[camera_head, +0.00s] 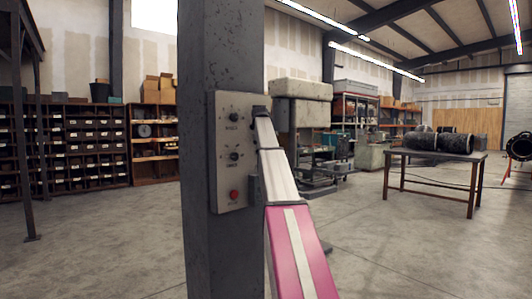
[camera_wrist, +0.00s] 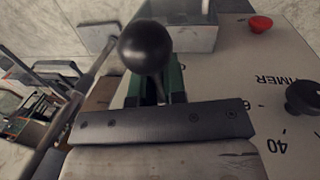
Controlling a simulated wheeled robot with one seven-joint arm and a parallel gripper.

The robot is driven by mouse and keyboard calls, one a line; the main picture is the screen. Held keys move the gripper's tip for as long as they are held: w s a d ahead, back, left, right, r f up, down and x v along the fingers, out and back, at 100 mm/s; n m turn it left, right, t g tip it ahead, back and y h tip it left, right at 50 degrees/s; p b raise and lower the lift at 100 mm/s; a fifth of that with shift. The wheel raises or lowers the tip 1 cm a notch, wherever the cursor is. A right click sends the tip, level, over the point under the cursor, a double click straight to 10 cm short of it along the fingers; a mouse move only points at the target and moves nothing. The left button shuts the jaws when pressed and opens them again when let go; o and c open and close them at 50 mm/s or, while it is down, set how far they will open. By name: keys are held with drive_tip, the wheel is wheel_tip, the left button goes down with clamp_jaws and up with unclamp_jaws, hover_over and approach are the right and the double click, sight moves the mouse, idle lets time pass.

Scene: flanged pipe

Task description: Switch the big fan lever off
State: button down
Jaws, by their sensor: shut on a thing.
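The lever shows in the wrist view as a black ball knob (camera_wrist: 145,47) on a thin shaft. My gripper (camera_wrist: 158,90) has its dark, green-edged fingers closed around the shaft just below the ball. The ball hides part of the shaft and fingertips. In the head view my gripper (camera_head: 260,112) is at the upper right edge of the grey control panel (camera_head: 222,180) on a dark pillar. The lever cannot be made out there, behind my gripper and arm.
The panel carries an upper knob (camera_head: 234,115), a timer knob (camera_wrist: 304,98) and a red button (camera_wrist: 260,24). A grey box (camera_wrist: 192,38) sits at the panel's side, close to the ball. A table (camera_head: 438,156) with black pipe stands right; floor between is open.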

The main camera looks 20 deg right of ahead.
drive_tip(key=c, duration=1.2)
unclamp_jaws()
drive_tip(key=shift+o, duration=0.2)
wheel_tip(320, 180, up, 11)
drive_tip(key=a, duration=0.2)
drive_tip(key=shift+s+f, duration=0.2)
drive_tip(key=shift+s, duration=0.1)
